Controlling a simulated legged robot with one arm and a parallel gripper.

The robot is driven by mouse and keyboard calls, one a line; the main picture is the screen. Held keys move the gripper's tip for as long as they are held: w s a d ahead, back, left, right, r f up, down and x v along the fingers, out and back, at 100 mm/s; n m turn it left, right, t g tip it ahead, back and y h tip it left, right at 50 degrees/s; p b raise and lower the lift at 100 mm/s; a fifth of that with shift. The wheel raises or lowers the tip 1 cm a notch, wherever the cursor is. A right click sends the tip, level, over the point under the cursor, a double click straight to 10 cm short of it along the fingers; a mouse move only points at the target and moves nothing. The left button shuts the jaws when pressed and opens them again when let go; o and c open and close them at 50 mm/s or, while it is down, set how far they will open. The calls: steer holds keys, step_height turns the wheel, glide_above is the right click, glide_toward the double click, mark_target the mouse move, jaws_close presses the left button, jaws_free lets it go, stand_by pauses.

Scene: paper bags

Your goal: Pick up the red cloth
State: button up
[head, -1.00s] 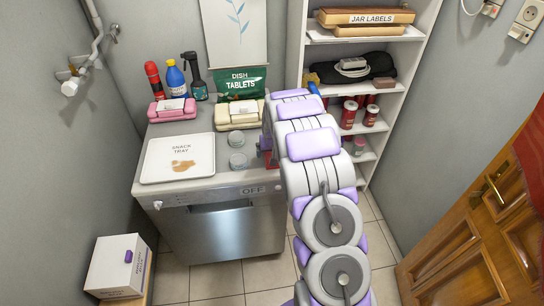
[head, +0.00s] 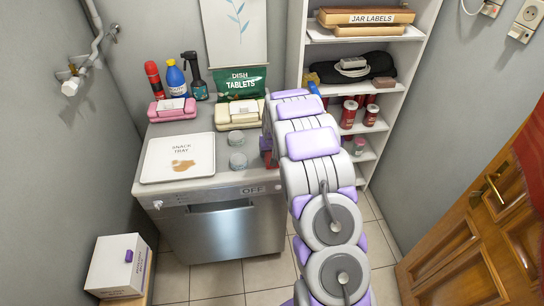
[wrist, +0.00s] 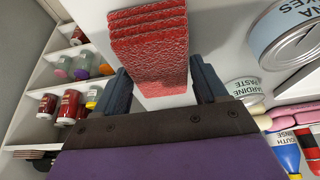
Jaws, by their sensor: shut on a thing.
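The red cloth (wrist: 150,45) is a folded, textured stack in the wrist view. It sits between the two dark fingers of my gripper (wrist: 162,80), which is shut on it. In the head view a small red part of the cloth (head: 266,144) shows at the right end of the dishwasher top, beside my arm. Most of my gripper is hidden there behind the arm. I cannot tell how far the cloth is above the surface.
Two cans (head: 238,162) stand just left of the cloth on the dishwasher top (head: 240,182). A shelf (head: 365,185) with jars is close on the right. A wooden door (head: 480,240) is at far right.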

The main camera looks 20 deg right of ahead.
steer(key=shift+r, duration=0.1)
step_height(320, 180, up, 4)
steer(key=shift+r+p, duration=0.15)
steer(key=shift+p, duration=0.4)
steer(key=s+a+p, duration=0.1)
steer(key=s+a, duration=0.1)
steer(key=s, duration=0.3)
steer(key=s+a, duration=0.1)
steer(key=s, duration=0.4)
steer(key=s+a+r+p, duration=0.1)
steer(key=s+a, duration=0.1)
steer(key=s, duration=0.3)
steer(key=shift+a+p, duration=0.3)
steer(key=shift+a, duration=0.05)
steer(key=shift+c, duration=0.7)
